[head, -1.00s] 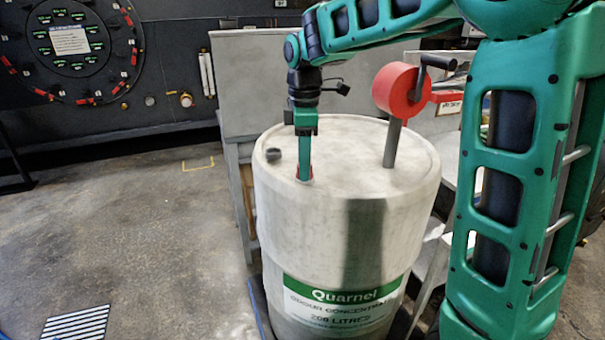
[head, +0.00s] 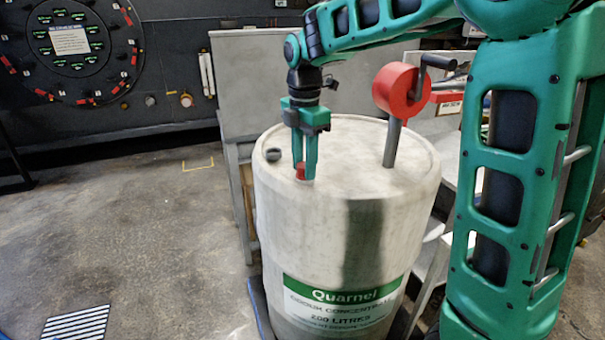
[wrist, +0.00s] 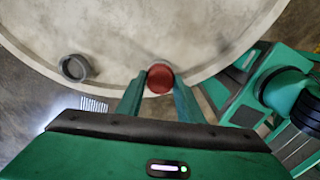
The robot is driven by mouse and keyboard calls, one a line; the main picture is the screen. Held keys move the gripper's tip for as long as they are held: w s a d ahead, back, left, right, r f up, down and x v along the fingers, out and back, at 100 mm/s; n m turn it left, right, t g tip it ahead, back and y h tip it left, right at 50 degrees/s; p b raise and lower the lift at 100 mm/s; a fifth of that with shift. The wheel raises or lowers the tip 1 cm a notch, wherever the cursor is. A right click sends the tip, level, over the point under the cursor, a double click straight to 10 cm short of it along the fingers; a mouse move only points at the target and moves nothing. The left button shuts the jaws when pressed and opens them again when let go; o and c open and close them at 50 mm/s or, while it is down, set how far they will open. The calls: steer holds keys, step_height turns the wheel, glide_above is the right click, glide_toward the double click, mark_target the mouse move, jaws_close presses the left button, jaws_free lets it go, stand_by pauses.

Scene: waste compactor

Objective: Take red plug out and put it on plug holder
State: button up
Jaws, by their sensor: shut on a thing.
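The red plug (head: 300,171) is at the top of the white drum (head: 345,235), near its front left rim. My gripper (head: 304,172) points straight down and is shut on the plug, one finger on each side. The wrist view shows the round red plug (wrist: 160,79) between my fingertips (wrist: 160,84). I cannot tell whether the plug is still seated in its opening. A dark grey ring-like cup (head: 273,155), likely the plug holder, sits on the drum top to the left of my gripper. It also shows at the left in the wrist view (wrist: 75,68).
A red hand pump (head: 396,90) with a dark crank stands on the drum top to the right of my gripper. A grey bench panel (head: 265,80) stands behind the drum. The floor (head: 130,230) on the left is mostly clear.

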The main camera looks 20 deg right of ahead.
steer(key=o, duration=1.1)
steer(key=shift+o, duration=0.2)
steer(key=shift+c, duration=0.3)
steer(key=m, duration=0.5)
steer(key=shift+d, duration=0.1)
steer(key=m, duration=0.5)
steer(key=shift+m, duration=0.3)
steer(key=m, duration=0.4)
steer(key=shift+m, duration=0.4)
steer(key=m, duration=0.5)
